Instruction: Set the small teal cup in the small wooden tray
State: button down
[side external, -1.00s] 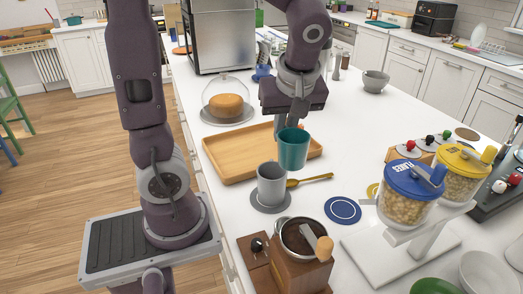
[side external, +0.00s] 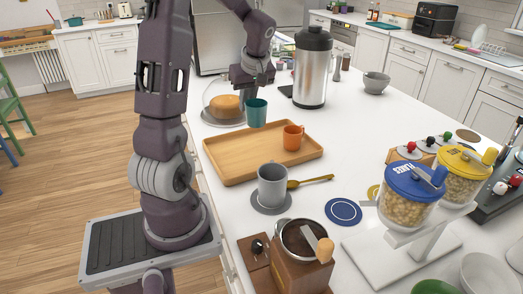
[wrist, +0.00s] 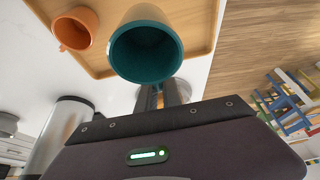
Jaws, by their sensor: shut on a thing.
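The teal cup (side external: 257,113) is upright and appears held above the far edge of the wooden tray (side external: 222,171). The exact gap to the tray is hard to judge. My gripper (side external: 249,93) is shut on the cup's far side, its fingertips partly hidden by the cup. In the wrist view the cup (wrist: 146,52) shows its open, empty mouth in front of my fingers (wrist: 163,92), with the tray (wrist: 197,25) behind it. An orange cup (side external: 293,137) stands in the tray's right part. The tray's middle and left are bare.
A grey mug (side external: 271,184) on a coaster stands just in front of the tray, beside a wooden spoon (side external: 311,181). A glass dome over bread (side external: 225,105) is behind the tray. A tall steel flask (side external: 312,75) stands at the back right.

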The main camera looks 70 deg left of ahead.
send_near(246, 144)
jog(key=x, duration=0.5)
jog(key=shift+f, duration=0.1)
jog(key=shift+f, duration=0.1)
jog(key=c, duration=1.5)
grip_release()
jog(key=v, duration=1.1)
jog(key=shift+w+r, duration=0.1)
jog(key=shift+r, duration=0.3)
jog(key=d+r, duration=0.1)
jog(key=d+r+m, duration=0.1)
jog(key=d, duration=0.1)
jog(key=d+r+m, duration=0.1)
jog(key=shift+w+d+t, duration=0.2)
jog(key=shift+d+t, duration=0.1)
jog(key=shift+t, duration=0.1)
jog(key=s+d+r+m+t+h, duration=0.1)
jog(key=s+d+m, duration=0.2)
jog(key=d+m, duration=0.2)
jog(key=s+d+r+m+t+h, duration=0.2)
jog(key=s+d+m, duration=0.2)
jog(key=d, duration=0.7)
jog(key=s+d+r+m+t+h, duration=0.1)
jog(key=s+d+r+m+t, duration=0.1)
jog(key=d+m, duration=0.6)
jog(key=shift+s+d+h, duration=0.1)
jog(key=shift+s+h, duration=0.2)
jog(key=shift+s, duration=0.6)
